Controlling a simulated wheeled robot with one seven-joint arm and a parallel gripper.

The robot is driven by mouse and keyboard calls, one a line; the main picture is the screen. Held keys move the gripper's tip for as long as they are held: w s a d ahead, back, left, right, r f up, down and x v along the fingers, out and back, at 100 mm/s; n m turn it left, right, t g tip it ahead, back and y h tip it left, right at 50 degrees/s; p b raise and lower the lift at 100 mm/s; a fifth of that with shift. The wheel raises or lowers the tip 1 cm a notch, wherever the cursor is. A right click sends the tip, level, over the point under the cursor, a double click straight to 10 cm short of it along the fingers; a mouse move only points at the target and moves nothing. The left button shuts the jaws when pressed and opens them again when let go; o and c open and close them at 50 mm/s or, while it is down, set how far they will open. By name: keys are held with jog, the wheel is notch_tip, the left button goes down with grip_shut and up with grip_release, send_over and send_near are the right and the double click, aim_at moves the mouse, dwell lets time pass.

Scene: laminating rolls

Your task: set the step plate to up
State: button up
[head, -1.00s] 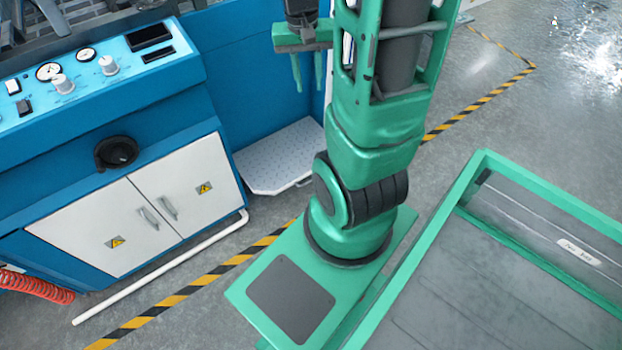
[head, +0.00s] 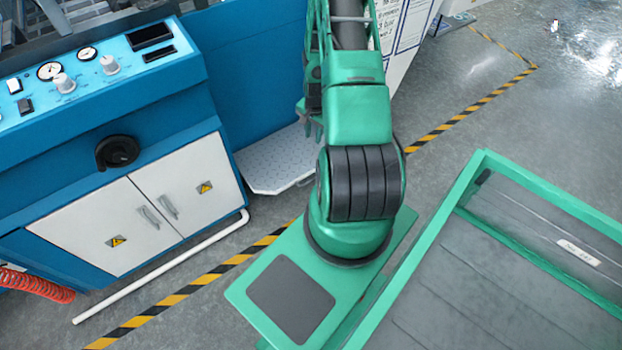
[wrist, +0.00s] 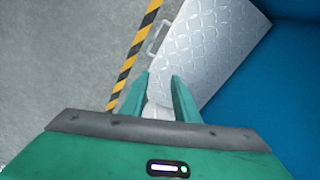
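The step plate (head: 275,163) is a pale grey metal panel with a raised tread pattern, lying flat and low, folded out from the foot of the blue machine. My arm hides its right part in the head view. In the wrist view the step plate (wrist: 218,45) fills the upper right, with a small loop handle (wrist: 157,37) on its left edge. My gripper (wrist: 161,86) is open, its two green fingers apart, pointing down towards the plate's near left corner. I see nothing held. In the head view my gripper (head: 308,122) is mostly hidden behind my arm.
The blue machine (head: 261,60) stands behind the plate, with white cabinet doors (head: 140,205) and a black handwheel (head: 117,152) to the left. A white pipe (head: 160,268) runs along the floor. Yellow-black tape (head: 200,283) marks open floor in front.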

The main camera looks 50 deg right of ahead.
aim_at(311, 180)
jog(key=f+m, duration=0.1)
jog(key=f, duration=0.8)
jog(key=a+f+m, duration=0.1)
jog(key=f, duration=0.7)
jog(key=s+f+m+t, duration=0.1)
jog(key=f, duration=0.8)
jog(key=shift+a+f+m+y, duration=0.3)
jog(key=shift+a+f+m, duration=0.05)
jog(key=shift+m, duration=0.05)
jog(key=shift+w, duration=0.1)
grip_shut()
